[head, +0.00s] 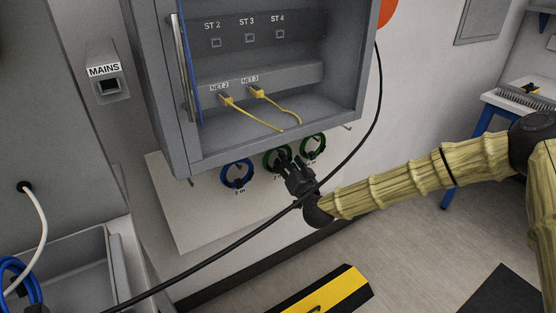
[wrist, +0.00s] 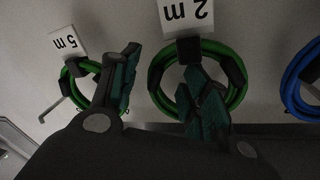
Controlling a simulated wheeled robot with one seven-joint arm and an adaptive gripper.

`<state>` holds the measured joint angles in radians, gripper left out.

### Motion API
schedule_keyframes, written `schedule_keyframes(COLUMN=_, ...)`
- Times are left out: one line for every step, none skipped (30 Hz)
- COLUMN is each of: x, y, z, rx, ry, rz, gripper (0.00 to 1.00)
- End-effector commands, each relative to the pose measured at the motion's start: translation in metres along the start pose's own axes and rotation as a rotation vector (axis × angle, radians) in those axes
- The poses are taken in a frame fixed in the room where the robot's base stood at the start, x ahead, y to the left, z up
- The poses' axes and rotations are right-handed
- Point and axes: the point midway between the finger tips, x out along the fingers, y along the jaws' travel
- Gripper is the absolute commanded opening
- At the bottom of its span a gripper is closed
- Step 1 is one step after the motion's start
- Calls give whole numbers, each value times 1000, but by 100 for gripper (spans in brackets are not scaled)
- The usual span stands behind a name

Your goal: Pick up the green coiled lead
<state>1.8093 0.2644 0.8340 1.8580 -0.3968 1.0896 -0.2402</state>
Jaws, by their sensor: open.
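Two green coiled leads hang on hooks on a pale panel below the cabinet. The one marked 2 m (wrist: 159,97) is in the middle of the wrist view, and it shows behind my gripper in the head view (head: 266,160). The one marked 5 m (wrist: 68,91) is at the left of the wrist view, and at the right of the row in the head view (head: 321,146). My gripper (wrist: 163,78) is open and empty. I cannot tell whether either touches.
A blue coiled lead (head: 237,184) hangs left of the green ones. The open grey cabinet (head: 240,146) with yellow cables is just above. A black cable (head: 376,100) runs down across the front, near my gripper. A yellow and black block (head: 340,289) lies on the floor.

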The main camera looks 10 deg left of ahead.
Motion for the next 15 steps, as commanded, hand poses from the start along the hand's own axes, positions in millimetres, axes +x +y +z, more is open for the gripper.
schedule_keyframes(x=7, y=0, z=1, rx=1, ry=2, rz=0, gripper=46)
schedule_keyframes(x=11, y=0, z=0, rx=0, ry=2, rz=0, gripper=46)
schedule_keyframes(x=15, y=1, z=0, rx=0, ry=2, rz=1, gripper=46)
schedule_keyframes(x=18, y=1, z=0, rx=0, ry=2, rz=0, gripper=46)
schedule_keyframes(x=20, y=1, z=0, rx=0, ry=1, rz=0, gripper=46)
schedule_keyframes(x=22, y=1, z=0, rx=0, ry=1, rz=1, gripper=46)
schedule_keyframes(x=24, y=1, z=0, rx=0, ry=1, rz=1, gripper=46)
schedule_keyframes(x=24, y=1, z=0, rx=0, ry=2, rz=1, gripper=46)
schedule_keyframes(x=25, y=1, z=0, rx=0, ry=1, rz=1, gripper=46)
schedule_keyframes(x=25, y=0, z=0, rx=0, ry=1, rz=1, gripper=46)
schedule_keyframes(x=25, y=0, z=0, rx=0, ry=1, rz=0, gripper=46)
schedule_keyframes(x=25, y=0, z=0, rx=0, ry=1, rz=0, gripper=46)
schedule_keyframes(x=25, y=0, z=0, rx=0, ry=1, rz=0, gripper=46)
schedule_keyframes(x=25, y=0, z=0, rx=0, ry=1, rz=0, gripper=46)
schedule_keyframes(x=25, y=0, z=0, rx=0, ry=1, rz=0, gripper=44)
